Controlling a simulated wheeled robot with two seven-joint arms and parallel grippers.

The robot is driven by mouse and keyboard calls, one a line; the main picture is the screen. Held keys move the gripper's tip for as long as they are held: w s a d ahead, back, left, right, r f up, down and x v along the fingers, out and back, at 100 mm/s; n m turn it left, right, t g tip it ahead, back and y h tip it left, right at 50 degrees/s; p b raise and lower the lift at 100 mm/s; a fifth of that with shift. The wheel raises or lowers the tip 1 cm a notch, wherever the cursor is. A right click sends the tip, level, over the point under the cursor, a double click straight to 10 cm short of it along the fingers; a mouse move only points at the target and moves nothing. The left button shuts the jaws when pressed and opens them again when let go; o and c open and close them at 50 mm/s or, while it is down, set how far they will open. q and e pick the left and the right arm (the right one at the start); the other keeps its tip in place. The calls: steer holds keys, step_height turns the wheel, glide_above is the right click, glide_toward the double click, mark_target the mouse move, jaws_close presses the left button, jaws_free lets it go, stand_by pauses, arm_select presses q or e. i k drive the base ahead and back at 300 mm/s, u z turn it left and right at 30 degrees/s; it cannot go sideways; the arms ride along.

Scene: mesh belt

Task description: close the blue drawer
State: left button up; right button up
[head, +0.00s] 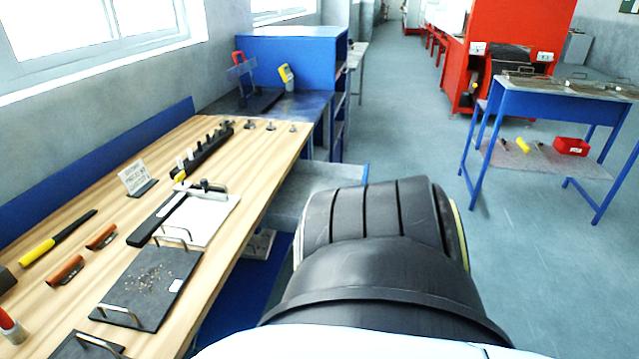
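The blue drawer (318,178) sticks out from under the right edge of the wooden workbench (235,190). Its grey inside and thin blue rim show, so it stands open. A large black link of my own arm covers the near part of the drawer. The drawer's handle and front are not clear behind the link. Neither of my grippers is in view, so I cannot tell where they are relative to the drawer.
A black tray (145,284) with handles and several tools lie on the workbench. A blue cabinet (290,62) stands beyond it. A blue-framed table (550,102) with a red bin (571,146) on its lower shelf is at right. The floor between is clear.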

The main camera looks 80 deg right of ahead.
mark_target(306, 178)
steer(key=k, duration=0.6)
steer(key=z, duration=2.6)
